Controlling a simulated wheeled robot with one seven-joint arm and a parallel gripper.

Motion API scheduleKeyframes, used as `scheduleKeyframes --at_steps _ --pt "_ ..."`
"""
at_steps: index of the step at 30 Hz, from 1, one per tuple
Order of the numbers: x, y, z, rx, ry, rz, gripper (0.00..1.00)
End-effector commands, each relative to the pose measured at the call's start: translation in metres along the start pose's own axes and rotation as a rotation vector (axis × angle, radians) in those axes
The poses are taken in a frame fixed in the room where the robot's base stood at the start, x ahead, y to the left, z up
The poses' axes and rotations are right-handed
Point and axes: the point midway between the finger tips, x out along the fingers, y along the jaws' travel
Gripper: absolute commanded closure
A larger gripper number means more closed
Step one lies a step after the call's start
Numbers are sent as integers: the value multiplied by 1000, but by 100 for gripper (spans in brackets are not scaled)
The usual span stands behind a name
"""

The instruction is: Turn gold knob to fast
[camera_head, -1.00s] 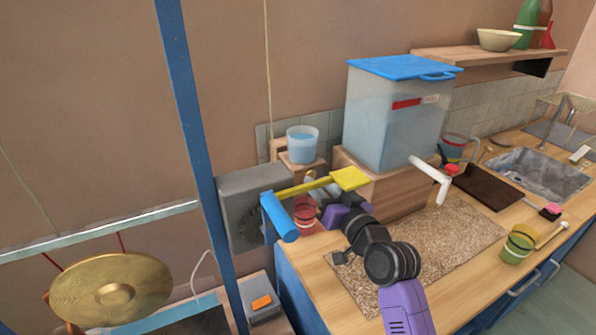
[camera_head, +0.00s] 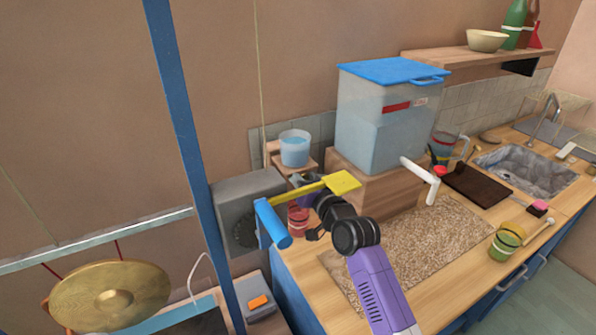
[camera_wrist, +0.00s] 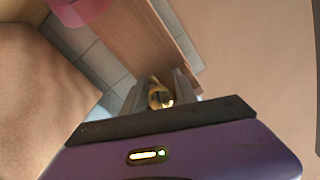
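The gold knob (camera_wrist: 160,97) shows as a small brassy piece between the two fingers of my gripper (camera_wrist: 162,85) in the wrist view. The fingers are apart, one on each side of it; I cannot tell whether they touch it. In the head view my gripper (camera_head: 312,200) is at the left end of the counter, beside the grey box (camera_head: 247,200). It is partly hidden by the yellow paddle (camera_head: 342,183) and its blue cylinder (camera_head: 272,223). The knob and any speed marks cannot be made out in the head view.
A clear bin with a blue lid (camera_head: 375,130) stands on a wooden block at the counter's back. A red cup (camera_head: 297,218) is close to my gripper. A blue post (camera_head: 180,110) and a gong (camera_head: 108,295) are at left. A grainy mat (camera_head: 430,238) lies on the counter.

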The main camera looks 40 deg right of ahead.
Motion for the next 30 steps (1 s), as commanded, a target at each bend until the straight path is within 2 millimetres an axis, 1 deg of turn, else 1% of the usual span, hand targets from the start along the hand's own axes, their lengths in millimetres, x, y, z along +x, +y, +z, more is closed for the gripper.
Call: scheduleKeyframes --at_steps 3,8,9,13,16,24,30 --pt "0 0 0 0 0 0 65" --pt "0 0 0 -1 0 0 97" --pt "0 0 0 -1 0 0 100" --pt "0 0 0 -5 1 0 100" --pt "0 1 2 -41 2 -1 100" --pt "0 1 4 -278 4 -3 100" --pt "0 0 1 -398 3 -1 100"
